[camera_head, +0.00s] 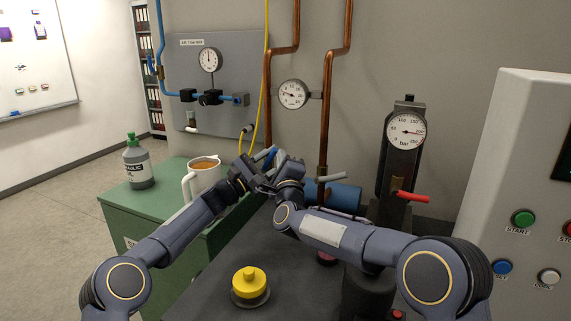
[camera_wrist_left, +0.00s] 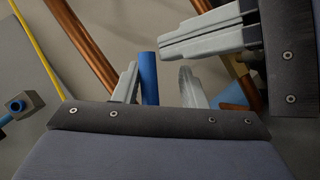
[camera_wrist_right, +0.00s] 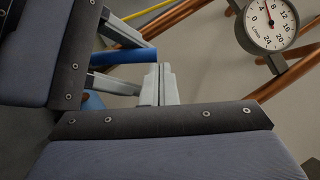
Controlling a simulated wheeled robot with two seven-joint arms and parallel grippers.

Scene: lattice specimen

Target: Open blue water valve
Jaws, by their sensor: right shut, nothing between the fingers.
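The blue valve handle (camera_head: 271,157) shows as a small blue bar by the left copper pipe, largely hidden by my grippers. In the left wrist view the blue handle (camera_wrist_left: 149,78) stands between the spread fingers of my left gripper (camera_wrist_left: 158,87), closer to the left one. My left gripper is open around it; I cannot tell whether a finger touches it. The right wrist view also shows the handle (camera_wrist_right: 124,57) between those fingers. My right gripper (camera_wrist_right: 160,84) is shut and empty, close beside the handle and my left gripper.
Copper pipes (camera_head: 327,105) run up the wall, with a round gauge (camera_head: 293,94) between them. A blue cylinder (camera_head: 341,198) and a red lever (camera_head: 412,196) are to the right. A mug (camera_head: 203,176) and a bottle (camera_head: 138,165) stand on the green cabinet (camera_head: 120,209). A yellow button (camera_head: 250,283) is in front.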

